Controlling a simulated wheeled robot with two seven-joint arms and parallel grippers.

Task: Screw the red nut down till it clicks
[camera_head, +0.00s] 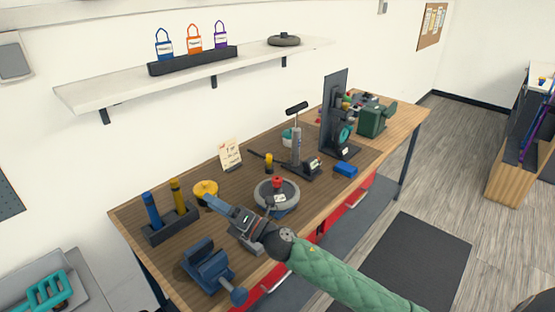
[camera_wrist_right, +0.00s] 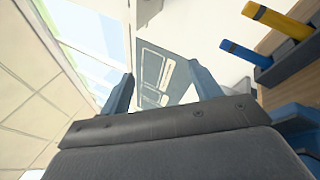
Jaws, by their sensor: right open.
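The nut is not in the wrist view. My left gripper is not in view.
A yellow round-topped thing (camera_head: 205,187) is close by my right fingers. A blue vise (camera_head: 209,265) stands at the bench's near end, a holder with blue and yellow handles (camera_head: 170,224) behind it. A pump-like tool (camera_head: 297,150) and blue box (camera_head: 346,170) are beyond the wheel.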

